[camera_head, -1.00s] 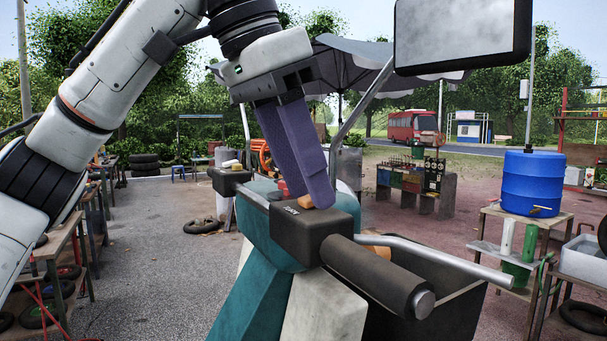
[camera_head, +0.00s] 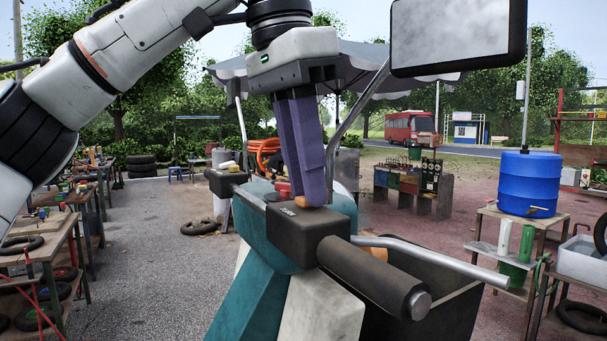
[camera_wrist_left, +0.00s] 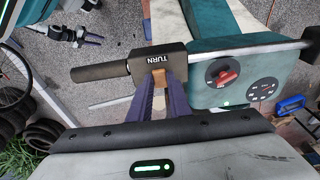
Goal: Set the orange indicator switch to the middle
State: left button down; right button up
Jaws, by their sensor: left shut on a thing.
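The orange indicator switch (camera_head: 300,201) sits on the dark TURN housing by the right-hand handlebar grip of the teal vehicle. It shows as a small orange-brown piece between the fingertips in the left wrist view (camera_wrist_left: 158,76), just under the word TURN. My left gripper (camera_head: 314,203) comes down from above with its purple fingers shut on the switch, nearly upright. The fingertips hide most of the switch, so I cannot tell its exact setting.
The black grip (camera_head: 375,279) and a chrome lever (camera_head: 430,256) stick out to the right of the housing. A mirror (camera_head: 457,35) stands above right. A dash with a red knob (camera_wrist_left: 226,76) lies beside the housing. A blue barrel (camera_head: 530,184) stands farther right.

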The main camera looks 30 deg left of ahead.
aim_at(295, 211)
dwell(0.3)
pick_arm(q)
jog(key=c, duration=1.6)
grip_release()
jog(key=shift+c, duration=0.2)
notch_tip(295, 211, up, 7)
jog(key=s, duration=0.1)
jog(key=shift+a+r, duration=0.2)
jog(key=shift+a, duration=0.15)
jog(key=shift+s, duration=0.1)
